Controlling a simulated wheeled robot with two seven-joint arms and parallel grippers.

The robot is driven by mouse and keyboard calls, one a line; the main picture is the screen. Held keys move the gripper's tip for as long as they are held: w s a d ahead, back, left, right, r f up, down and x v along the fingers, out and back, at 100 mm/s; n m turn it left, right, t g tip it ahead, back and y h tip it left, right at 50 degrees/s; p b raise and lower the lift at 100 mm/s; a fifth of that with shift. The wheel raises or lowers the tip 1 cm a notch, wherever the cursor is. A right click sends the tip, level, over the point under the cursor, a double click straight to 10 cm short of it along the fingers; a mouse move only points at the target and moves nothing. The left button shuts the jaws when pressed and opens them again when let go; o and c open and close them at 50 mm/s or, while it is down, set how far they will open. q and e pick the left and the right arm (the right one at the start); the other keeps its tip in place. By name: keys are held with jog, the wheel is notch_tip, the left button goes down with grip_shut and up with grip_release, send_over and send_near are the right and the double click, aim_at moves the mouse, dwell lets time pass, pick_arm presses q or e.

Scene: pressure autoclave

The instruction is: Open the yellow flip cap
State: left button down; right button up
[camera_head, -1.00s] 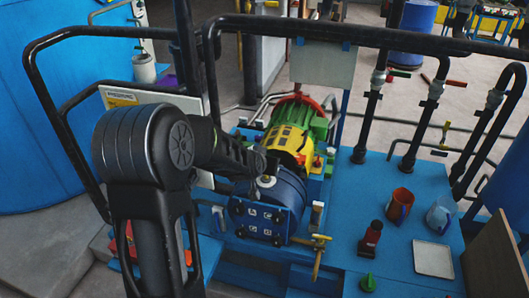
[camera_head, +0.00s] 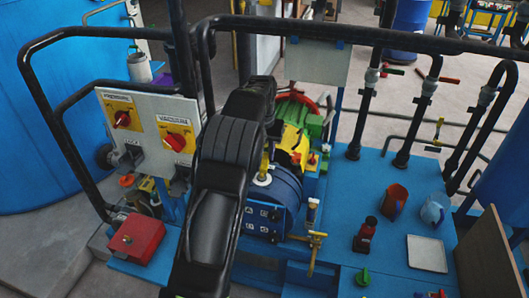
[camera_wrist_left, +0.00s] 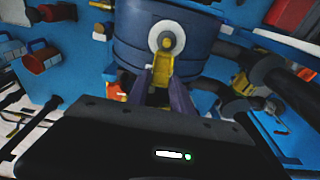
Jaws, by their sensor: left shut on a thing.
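The yellow flip cap (camera_wrist_left: 160,66) shows in the left wrist view, just below a white ring with a yellow centre on the blue drum (camera_wrist_left: 205,25). My left gripper (camera_wrist_left: 161,78) has its two fingers around the cap and is shut on it. In the head view, the cap (camera_head: 265,163) is a small yellow piece above a white disc on the blue drum (camera_head: 284,190), beside my left arm. My arm hides most of that gripper there. My right gripper is not in view.
A green and yellow motor (camera_head: 293,140) lies behind the drum. Black rails (camera_head: 400,40) cross above the blue bench (camera_head: 345,190). A red mug (camera_head: 393,202), a blue mug (camera_head: 434,209) and a white tray (camera_head: 427,254) stand right. A switch panel (camera_head: 150,130) stands left.

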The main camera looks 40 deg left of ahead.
aim_at(264, 158)
pick_arm(q)
jog(key=shift+f+g, duration=0.2)
jog(key=shift+g, duration=0.1)
jog(key=c, duration=1.2)
grip_release()
jog(key=shift+w, duration=0.1)
jog(key=shift+r, duration=0.2)
jog(key=shift+r, duration=0.4)
jog(key=r, duration=0.2)
jog(key=r+b, duration=0.1)
jog(key=r, duration=0.3)
jog(key=shift+s+d+r, duration=0.1)
jog(key=shift+s+r, duration=0.25)
jog(key=shift+s+f, duration=0.1)
